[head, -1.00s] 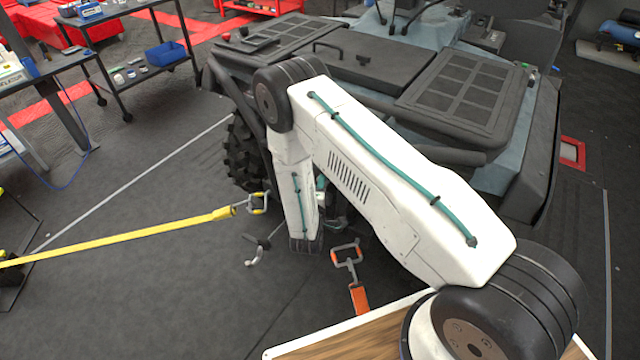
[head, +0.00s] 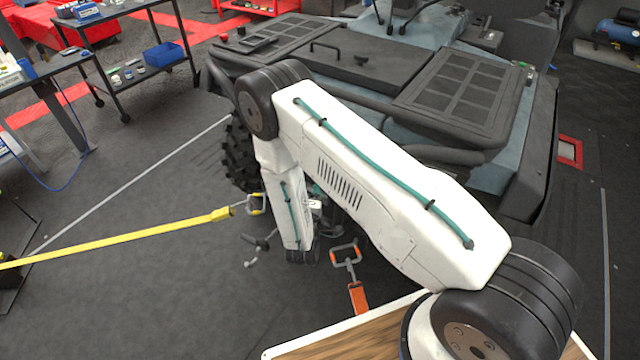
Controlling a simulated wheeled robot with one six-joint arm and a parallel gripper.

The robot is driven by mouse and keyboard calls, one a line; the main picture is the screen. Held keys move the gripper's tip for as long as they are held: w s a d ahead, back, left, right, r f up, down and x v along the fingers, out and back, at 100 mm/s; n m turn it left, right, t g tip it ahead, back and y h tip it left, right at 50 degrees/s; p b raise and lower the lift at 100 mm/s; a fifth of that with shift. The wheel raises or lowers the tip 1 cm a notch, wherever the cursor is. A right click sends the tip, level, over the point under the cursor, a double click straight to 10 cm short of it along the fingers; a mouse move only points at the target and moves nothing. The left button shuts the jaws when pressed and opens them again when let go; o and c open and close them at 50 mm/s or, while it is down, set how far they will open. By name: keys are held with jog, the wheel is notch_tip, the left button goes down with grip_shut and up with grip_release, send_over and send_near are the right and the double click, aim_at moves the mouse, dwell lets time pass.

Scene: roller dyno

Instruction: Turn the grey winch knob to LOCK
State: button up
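I cannot make out the grey winch knob or any LOCK mark; the lower front of the dark vehicle (head: 372,72) is largely behind my arm. My white arm reaches from the lower right up to its elbow, then bends down in front of the vehicle. The forearm ends in a dark wrist joint low at the vehicle's front. Small grey and light parts show just right of the forearm, too small to identify.
A yellow strap (head: 120,240) runs from the left to a hook by the tyre (head: 240,155). An orange strap (head: 358,298) with a metal hook lies right of my wrist. A small dark-handled crank-like piece (head: 256,242) is left of it. Open floor lies at left.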

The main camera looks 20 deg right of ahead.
jog(key=v, duration=0.4)
jog(key=shift+s+a, duration=0.1)
jog(key=shift+s, duration=0.1)
jog(key=shift+a, duration=0.1)
